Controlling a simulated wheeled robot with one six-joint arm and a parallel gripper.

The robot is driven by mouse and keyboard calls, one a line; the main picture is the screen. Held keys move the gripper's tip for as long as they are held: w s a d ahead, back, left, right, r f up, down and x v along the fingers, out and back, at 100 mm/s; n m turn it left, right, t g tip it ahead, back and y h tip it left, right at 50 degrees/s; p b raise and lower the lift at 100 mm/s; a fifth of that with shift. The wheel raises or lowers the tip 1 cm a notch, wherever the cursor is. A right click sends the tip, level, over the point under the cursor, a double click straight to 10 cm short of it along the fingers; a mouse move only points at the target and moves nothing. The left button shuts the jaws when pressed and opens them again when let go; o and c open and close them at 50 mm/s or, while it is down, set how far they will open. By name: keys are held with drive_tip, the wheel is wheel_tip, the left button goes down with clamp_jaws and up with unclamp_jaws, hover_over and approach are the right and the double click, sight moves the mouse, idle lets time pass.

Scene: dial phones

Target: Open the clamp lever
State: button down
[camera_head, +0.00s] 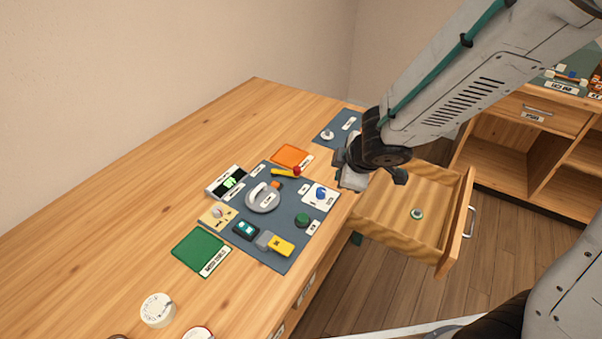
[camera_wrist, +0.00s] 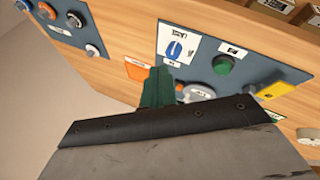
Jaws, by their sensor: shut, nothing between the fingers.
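In the wrist view my gripper's dark green fingers (camera_wrist: 157,82) are together and empty. They cover part of the panel there, and I cannot make out the lever in that view.
The panel also carries a grey ring-shaped part (camera_head: 263,198), a blue dial on a white card (camera_head: 320,195), a green knob (camera_head: 302,220) and a yellow block (camera_head: 281,246). An open drawer (camera_head: 455,220) juts out at right. The table's left side is clear.

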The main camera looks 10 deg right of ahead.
sight(285, 170)
drive_tip(key=w+a+f+y, duration=0.1)
drive_tip(key=a+f, duration=0.1)
drive_tip(key=w+a+f+n+y, duration=0.1)
drive_tip(key=a+f, duration=0.1)
drive_tip(key=a, duration=0.1)
drive_tip(key=w+a+f, duration=0.1)
drive_tip(key=a+f, duration=0.1)
drive_tip(key=a, duration=0.1)
drive_tip(key=shift+w+a+f+n+y, duration=0.1)
drive_tip(key=shift+w+f+n+y, duration=0.2)
drive_tip(key=shift+w+n+y, duration=0.1)
drive_tip(key=w, duration=0.3)
drive_tip(key=shift+w+f, duration=0.1)
drive_tip(key=shift+f, duration=0.05)
drive_tip(key=shift+w+a, duration=0.1)
drive_tip(key=shift+w, duration=0.45)
